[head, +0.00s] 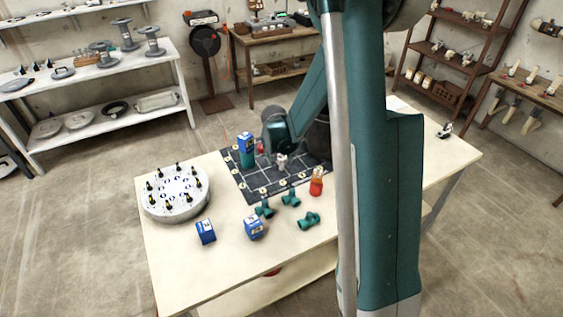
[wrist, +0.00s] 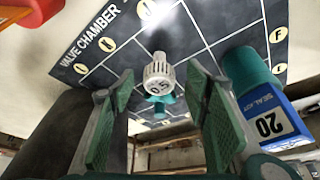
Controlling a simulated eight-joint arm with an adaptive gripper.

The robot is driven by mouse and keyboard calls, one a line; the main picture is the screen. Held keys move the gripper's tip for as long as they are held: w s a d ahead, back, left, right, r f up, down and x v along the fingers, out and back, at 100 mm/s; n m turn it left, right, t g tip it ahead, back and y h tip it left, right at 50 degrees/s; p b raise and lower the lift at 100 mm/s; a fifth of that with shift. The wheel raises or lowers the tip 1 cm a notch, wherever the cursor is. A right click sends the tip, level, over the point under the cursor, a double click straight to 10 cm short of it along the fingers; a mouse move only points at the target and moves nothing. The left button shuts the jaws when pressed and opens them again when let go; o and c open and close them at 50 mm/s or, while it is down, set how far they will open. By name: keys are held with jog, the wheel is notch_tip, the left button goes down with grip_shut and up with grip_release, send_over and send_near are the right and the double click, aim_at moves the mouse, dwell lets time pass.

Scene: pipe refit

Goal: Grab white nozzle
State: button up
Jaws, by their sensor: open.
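The white nozzle (wrist: 158,72) is a small ribbed cap marked 0.5 in the wrist view, with a teal part behind it. In the head view the nozzle (head: 281,160) is on the dark mat (head: 250,185), close to my arm. My gripper (wrist: 160,78) is open and its two green-padded fingers stand on either side of the nozzle in the picture. I see no contact between the fingers and the nozzle. The fingers are hard to make out in the head view.
A blue-and-teal piece marked 20 (wrist: 268,112) stands right of my fingers in the wrist view. Blue boxes (head: 205,232) and a round white holder (head: 176,194) occupy the table's left side.

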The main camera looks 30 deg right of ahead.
jog(key=shift+b+x, duration=0.4)
jog(key=shift+x, duration=2.25)
jog(key=shift+c, duration=0.3)
jog(key=c, duration=0.8)
